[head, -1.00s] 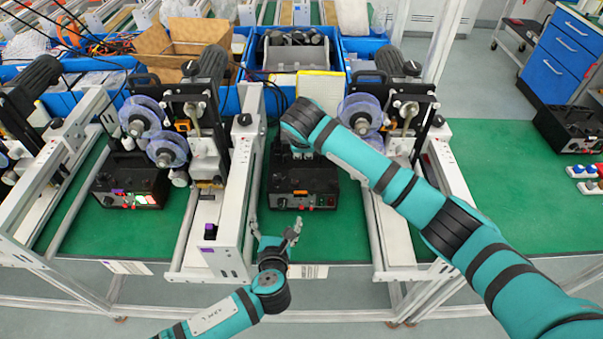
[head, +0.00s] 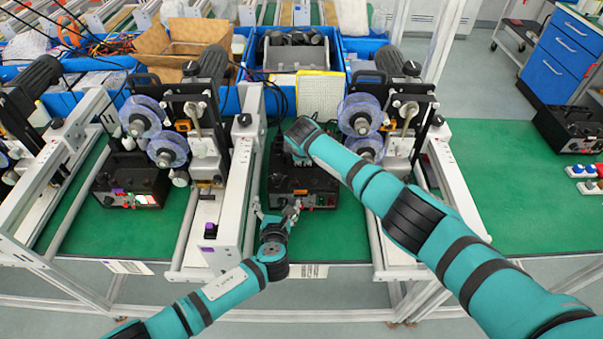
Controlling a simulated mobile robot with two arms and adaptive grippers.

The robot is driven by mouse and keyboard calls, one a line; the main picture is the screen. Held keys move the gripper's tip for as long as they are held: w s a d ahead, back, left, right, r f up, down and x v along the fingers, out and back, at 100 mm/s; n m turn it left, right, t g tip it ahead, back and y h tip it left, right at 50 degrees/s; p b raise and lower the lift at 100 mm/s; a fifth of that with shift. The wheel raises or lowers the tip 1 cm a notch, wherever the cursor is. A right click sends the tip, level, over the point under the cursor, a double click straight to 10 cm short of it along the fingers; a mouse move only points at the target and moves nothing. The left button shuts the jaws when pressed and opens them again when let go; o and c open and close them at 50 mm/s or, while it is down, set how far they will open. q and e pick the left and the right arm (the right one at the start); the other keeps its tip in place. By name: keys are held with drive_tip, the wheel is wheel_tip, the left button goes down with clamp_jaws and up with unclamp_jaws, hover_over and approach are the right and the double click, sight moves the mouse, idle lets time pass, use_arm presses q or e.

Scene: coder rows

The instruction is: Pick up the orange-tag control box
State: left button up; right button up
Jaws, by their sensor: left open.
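The orange-tag control box (head: 318,184) is a black box on the green bench top, between two white machine frames. Its small orange tag (head: 301,192) is on the front panel. My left gripper (head: 276,207) is open and empty at the box's front left, its fingers spread just before the front face; I cannot tell if they touch it. My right arm reaches over the box from the right, its wrist above the box's back part. Only a little of my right gripper (head: 299,158) shows below that wrist; its fingers are mostly hidden.
Reel machines (head: 186,125) stand on both sides. Blue bins (head: 340,62) and a yellow-white block (head: 320,92) are behind. The right bench top (head: 510,190) is mostly clear.

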use_arm(q)
drive_tip(key=shift+c, duration=0.5)
use_arm(e)
drive_tip(key=shift+c, duration=0.4)
use_arm(q)
drive_tip(key=c, duration=0.4)
use_arm(e)
clamp_jaws()
use_arm(q)
drive_tip(key=shift+a, duration=0.1)
clamp_jaws()
drive_tip(key=shift+w+r, duration=0.2)
drive_tip(key=shift+r, duration=0.15)
use_arm(e)
drive_tip(key=shift+w+a+r, duration=0.1)
drive_tip(key=shift+w+r, duration=0.05)
drive_tip(key=shift+r, duration=0.15)
